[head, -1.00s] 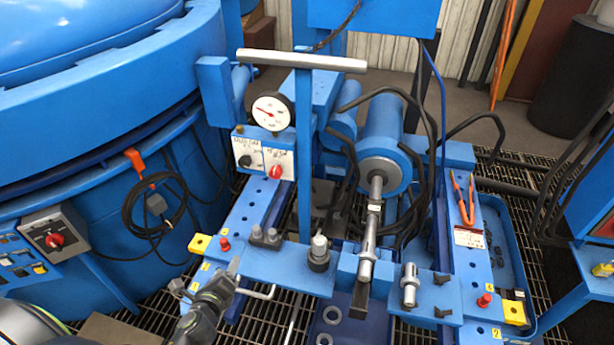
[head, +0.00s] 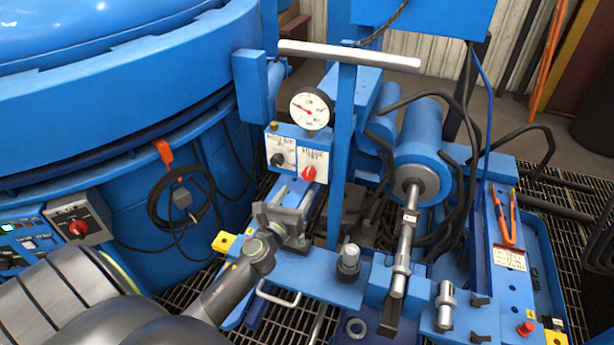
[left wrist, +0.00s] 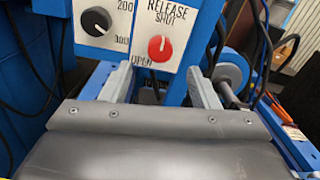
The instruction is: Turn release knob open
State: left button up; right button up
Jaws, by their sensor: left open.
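The red release knob (head: 308,174) sits on a white plate on the blue control box below the gauge. In the left wrist view the release knob (left wrist: 160,48) is upper centre, under the words RELEASE and SHUT, with OPEN at its lower left. Its pale mark seems to point up toward SHUT. My left gripper (head: 294,196) is open and empty, just in front of and below the box, apart from the knob. Its two fingers (left wrist: 155,84) show on either side below the knob. My right gripper is not in view.
A black knob (head: 277,159) on a pressure plate sits just left of the red one. The pressure gauge (head: 311,108) is above. A blue upright with a grey T-bar (head: 347,55) stands close on the right. The large furnace vessel (head: 120,90) fills the left.

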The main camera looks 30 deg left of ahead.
aim_at(307, 177)
pick_arm(q)
jog(key=w, duration=0.3)
jog(key=w+a, duration=0.1)
jog(key=w, duration=0.3)
jog(key=shift+a+b, duration=0.2)
jog(key=shift+b, duration=0.15)
jog(key=shift+w+a, duration=0.15)
jog(key=shift+w, duration=0.35)
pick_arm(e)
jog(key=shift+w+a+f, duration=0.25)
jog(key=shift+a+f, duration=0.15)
pick_arm(q)
jog(key=c, duration=1)
jog(key=shift+o, duration=0.2)
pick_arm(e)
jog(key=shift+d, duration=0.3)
